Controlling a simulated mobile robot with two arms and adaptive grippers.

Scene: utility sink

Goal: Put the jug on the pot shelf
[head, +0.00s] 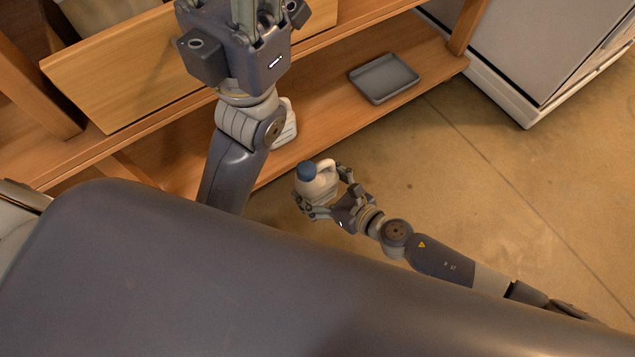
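A small white jug (319,186) with a blue cap and a side handle is in my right gripper (325,192). The gripper's fingers close around the jug's body from both sides, and it is held over the floor in front of the low wooden shelf (325,105). I cannot tell for certain which board is the pot shelf. My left gripper (250,8) is at the top, over the wooden unit. Its fingertips run up out of the frame, so its opening does not show.
A shallow grey tray (385,77) lies on the low shelf at its right. A white object (287,124) stands there, partly hidden by my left arm. A tilted wooden panel (130,75) is at upper left. A white appliance (545,45) stands right. Bare shelf shows left of the tray.

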